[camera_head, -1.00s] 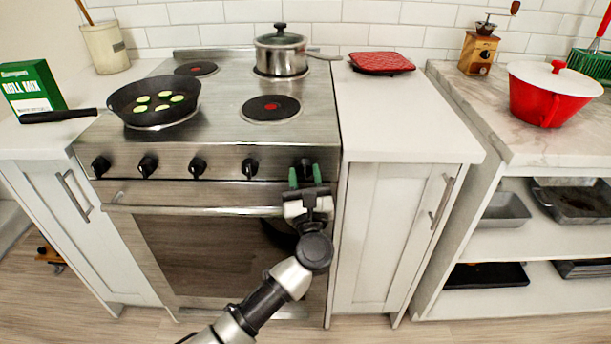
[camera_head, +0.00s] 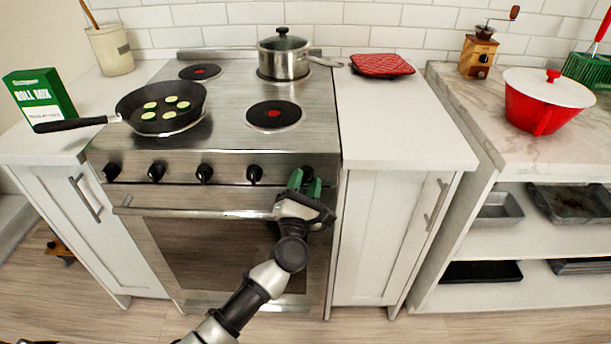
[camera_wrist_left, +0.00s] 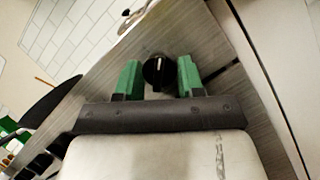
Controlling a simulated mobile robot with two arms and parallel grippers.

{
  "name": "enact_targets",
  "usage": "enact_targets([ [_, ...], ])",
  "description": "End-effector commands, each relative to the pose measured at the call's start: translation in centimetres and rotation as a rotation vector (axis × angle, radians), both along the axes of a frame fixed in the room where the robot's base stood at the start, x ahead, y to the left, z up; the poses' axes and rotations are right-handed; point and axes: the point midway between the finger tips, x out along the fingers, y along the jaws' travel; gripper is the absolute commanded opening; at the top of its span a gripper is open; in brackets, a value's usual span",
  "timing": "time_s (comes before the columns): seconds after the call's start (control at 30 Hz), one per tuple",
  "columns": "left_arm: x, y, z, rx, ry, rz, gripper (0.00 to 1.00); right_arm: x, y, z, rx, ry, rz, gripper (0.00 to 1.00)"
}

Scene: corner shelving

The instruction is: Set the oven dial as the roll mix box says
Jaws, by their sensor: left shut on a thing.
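The roll mix box (camera_head: 40,97), green with a white lower band, stands on the left counter. Its "ROLL MIX" lettering shows, but the small line below is too small to read. The stove (camera_head: 222,165) has a row of black knobs on its front panel. My left gripper (camera_head: 304,184) is at the rightmost knob, the oven dial, which its green fingers mostly hide. In the left wrist view the fingers are shut on the black dial (camera_wrist_left: 158,72), one on each side, and a pale pointer mark shows on it. My right gripper is not in view.
A black pan (camera_head: 160,105) with green slices sits on the front left burner, its handle pointing left. A steel pot (camera_head: 283,60) stands on the back right burner. The oven handle (camera_head: 200,213) runs just below the knobs. The counter right of the stove is mostly clear.

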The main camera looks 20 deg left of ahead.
Motion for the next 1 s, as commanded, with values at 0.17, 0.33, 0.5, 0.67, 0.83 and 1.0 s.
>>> enact_targets([
  [0.17, 0.0, 0.1, 0.5, 0.126, 0.038, 0.001, 0.15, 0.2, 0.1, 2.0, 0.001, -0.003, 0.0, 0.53],
  [0.33, -0.1, 0.2, 0.7, 0.271, 0.079, 0.001, 0.15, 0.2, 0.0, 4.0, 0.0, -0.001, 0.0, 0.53],
  [0.5, -0.1, 0.2, 0.8, 0.426, 0.124, -0.001, 0.15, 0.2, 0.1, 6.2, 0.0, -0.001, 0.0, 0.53],
  [0.67, -0.1, 0.3, 0.9, 0.571, 0.167, -0.001, 0.15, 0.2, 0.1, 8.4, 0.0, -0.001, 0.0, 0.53],
  [0.83, -0.1, 0.3, 1.0, 0.727, 0.212, -0.002, 0.15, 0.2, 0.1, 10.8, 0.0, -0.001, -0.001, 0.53],
  [1.0, -0.1, 0.3, 1.1, 0.882, 0.256, -0.001, 0.15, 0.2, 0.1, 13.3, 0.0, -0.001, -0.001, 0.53],
])
